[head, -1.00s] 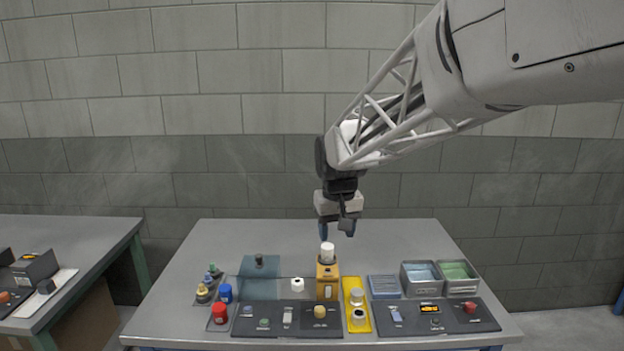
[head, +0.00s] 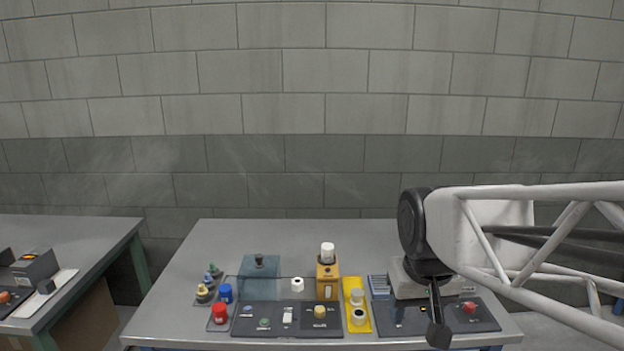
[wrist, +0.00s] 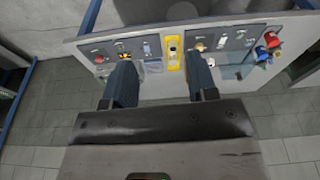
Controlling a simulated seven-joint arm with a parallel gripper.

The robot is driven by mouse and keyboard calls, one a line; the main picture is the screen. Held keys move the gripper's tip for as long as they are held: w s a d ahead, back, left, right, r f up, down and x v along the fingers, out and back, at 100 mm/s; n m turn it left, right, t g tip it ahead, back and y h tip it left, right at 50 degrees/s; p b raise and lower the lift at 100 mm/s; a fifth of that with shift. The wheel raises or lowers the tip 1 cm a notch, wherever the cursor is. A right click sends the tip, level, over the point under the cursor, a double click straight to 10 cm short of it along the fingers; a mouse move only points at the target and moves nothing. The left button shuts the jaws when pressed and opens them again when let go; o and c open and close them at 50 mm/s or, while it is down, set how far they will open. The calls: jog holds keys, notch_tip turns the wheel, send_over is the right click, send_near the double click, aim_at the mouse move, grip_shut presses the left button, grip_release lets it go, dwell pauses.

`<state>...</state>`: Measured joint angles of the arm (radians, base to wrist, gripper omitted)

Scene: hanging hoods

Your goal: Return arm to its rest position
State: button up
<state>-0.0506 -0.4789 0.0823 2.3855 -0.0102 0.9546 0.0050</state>
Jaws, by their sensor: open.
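My gripper (wrist: 160,62) is open and empty in the wrist view, its two dark blue fingers spread apart. The workbench (wrist: 100,48) lies beyond the fingertips and appears upside down there. In the head view, my wrist hangs over the right front part of the workbench (head: 190,300).
The orange block with a white cap (head: 327,275) stands mid-bench. A second table (head: 90,235) is at far left.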

jog(key=s+d+f, duration=0.2)
jog(key=s+f, duration=0.1)
jog(key=s, duration=0.5)
jog(key=shift+s+f+m, duration=0.15)
jog(key=shift+s+m, duration=0.25)
jog(key=shift+d, duration=0.1)
dwell(1.8)
